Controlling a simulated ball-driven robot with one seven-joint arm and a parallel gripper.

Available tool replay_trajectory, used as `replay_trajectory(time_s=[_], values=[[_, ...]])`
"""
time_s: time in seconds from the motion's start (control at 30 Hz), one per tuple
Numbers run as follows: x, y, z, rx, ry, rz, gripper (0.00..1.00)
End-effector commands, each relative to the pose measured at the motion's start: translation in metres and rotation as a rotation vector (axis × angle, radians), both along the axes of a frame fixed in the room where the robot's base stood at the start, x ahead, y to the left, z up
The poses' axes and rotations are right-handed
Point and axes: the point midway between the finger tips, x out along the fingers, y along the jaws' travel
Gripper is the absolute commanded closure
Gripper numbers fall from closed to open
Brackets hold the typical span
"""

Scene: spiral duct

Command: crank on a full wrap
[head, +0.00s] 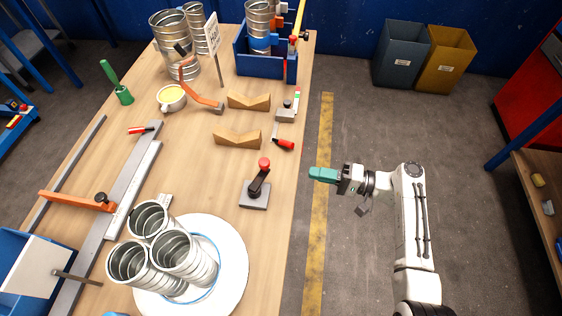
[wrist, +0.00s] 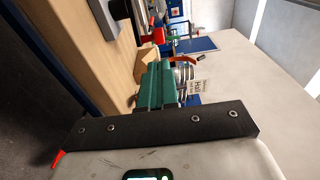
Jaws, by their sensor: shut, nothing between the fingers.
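A crank (head: 259,182) with a black arm and a red knob stands on a grey base plate near the table's right edge. Its knob points up toward the back. A round white turntable (head: 234,246) with a blue ring is to the front left of the crank. Several spiral metal ducts (head: 188,257) stand clustered on it. My gripper (head: 322,174) has teal fingers, shut and empty. It is beyond the table's right edge, to the right of the crank and apart from it. The teal fingers also show in the wrist view (wrist: 165,85).
Wooden V-blocks (head: 237,138), a red-handled tool (head: 284,144) and a small grey device (head: 287,112) lie behind the crank. A blue bin (head: 265,66) holding a duct stands at the back.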

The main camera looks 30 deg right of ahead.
Motion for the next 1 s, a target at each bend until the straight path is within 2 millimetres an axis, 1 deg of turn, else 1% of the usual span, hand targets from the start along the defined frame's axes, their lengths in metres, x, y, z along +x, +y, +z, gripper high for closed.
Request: replay_trajectory(time_s=[0.03,0.3,0.5,0.7,1.0], values=[[0.007,0.009,0.002,0.0,0.0,0.005,1.0],[0.041,0.049,0.002,-0.001,-0.001,0.005,1.0],[0.06,0.07,0.002,-0.001,-0.001,0.003,1.0],[0.067,0.079,0.001,-0.001,-0.002,0.001,1.0],[0.068,0.079,0.0,-0.001,-0.002,0.001,1.0]])
